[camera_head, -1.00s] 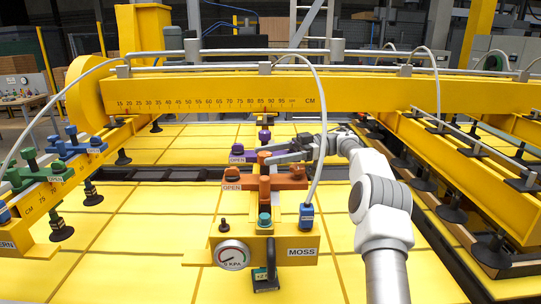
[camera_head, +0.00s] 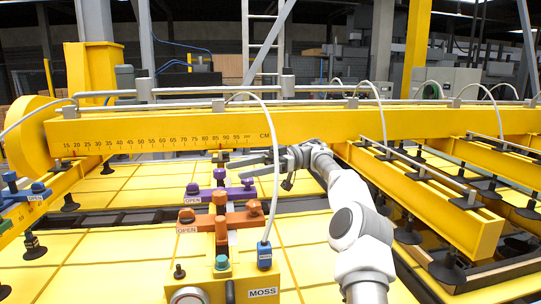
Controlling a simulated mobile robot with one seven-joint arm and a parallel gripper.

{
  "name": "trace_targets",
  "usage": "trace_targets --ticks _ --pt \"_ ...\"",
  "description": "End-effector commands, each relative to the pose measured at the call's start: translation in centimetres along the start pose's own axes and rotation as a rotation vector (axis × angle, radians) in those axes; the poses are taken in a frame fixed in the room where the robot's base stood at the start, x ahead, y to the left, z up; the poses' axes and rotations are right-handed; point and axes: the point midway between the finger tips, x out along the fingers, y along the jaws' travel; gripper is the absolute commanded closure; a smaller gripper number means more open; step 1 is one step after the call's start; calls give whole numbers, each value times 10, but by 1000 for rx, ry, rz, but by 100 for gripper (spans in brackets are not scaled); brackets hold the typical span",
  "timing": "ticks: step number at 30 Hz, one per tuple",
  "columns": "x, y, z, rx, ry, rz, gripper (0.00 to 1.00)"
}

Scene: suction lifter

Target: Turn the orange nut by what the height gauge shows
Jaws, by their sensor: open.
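An orange fitting (camera_head: 234,220) with a raised middle post and a knob at each end sits on the yellow block marked MOSS; I cannot tell which part is its nut. An OPEN label is by its left end. A purple fitting (camera_head: 219,184) stands just behind it. My gripper (camera_head: 240,167) reaches in from the right, fingers pointing left and apart, with nothing between them. It is above and behind the orange fitting, close to the purple one in the picture.
A blue hose end (camera_head: 264,255) and a teal knob (camera_head: 222,263) stand before the orange fitting. A dial (camera_head: 188,296) is cut off below. The yellow beam (camera_head: 330,125) crosses behind my gripper. Blue fittings (camera_head: 24,190) are at the left, rails with suction cups at the right.

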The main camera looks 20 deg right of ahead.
Motion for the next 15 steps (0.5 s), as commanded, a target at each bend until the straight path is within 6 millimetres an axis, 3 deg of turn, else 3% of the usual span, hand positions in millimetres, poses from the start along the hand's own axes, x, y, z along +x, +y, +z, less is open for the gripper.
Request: trace_targets --ticks 15 --pt "-30 -27 -24 -2 3 0 26"
